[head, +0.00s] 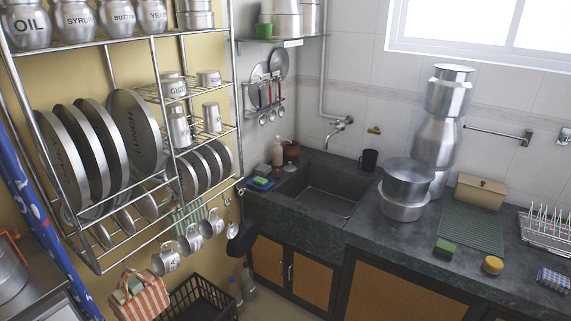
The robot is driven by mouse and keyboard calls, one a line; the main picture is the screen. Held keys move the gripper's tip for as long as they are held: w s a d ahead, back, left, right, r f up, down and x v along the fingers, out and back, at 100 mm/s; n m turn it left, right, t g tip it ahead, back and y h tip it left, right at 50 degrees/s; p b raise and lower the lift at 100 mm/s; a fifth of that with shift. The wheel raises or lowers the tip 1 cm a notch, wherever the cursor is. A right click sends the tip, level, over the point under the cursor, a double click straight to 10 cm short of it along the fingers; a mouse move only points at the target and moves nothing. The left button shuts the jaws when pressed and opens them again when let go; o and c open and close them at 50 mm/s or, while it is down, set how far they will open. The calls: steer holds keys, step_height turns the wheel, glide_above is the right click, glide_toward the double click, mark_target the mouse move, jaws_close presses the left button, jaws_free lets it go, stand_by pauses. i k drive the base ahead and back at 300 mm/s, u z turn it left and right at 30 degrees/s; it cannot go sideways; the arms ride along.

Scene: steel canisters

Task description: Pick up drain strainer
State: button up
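I cannot make out a drain strainer for certain in the head view. The dark stone sink (318,203) is set in the left end of the counter, and its near part is hidden behind its front wall. A round yellow item (493,264) and a green block (445,248) lie on the counter, but neither is clearly a strainer. My gripper is not in view.
A steel pot stack (403,205) and tall canisters (440,120) stand right of the sink. A ridged mat (470,230), tan box (480,191) and wire rack (540,236) are further right. A steel plate rack (165,185) fills the left wall. A black crate (195,300) stands below.

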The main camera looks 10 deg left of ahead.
mark_target(289, 169)
steer(key=z, duration=0.05)
steer(key=i, duration=1.5)
steer(key=u, duration=1.9)
steer(key=i, duration=0.2)
steer(key=z, duration=1.6)
steer(key=k, duration=0.1)
steer(key=u, duration=1.95)
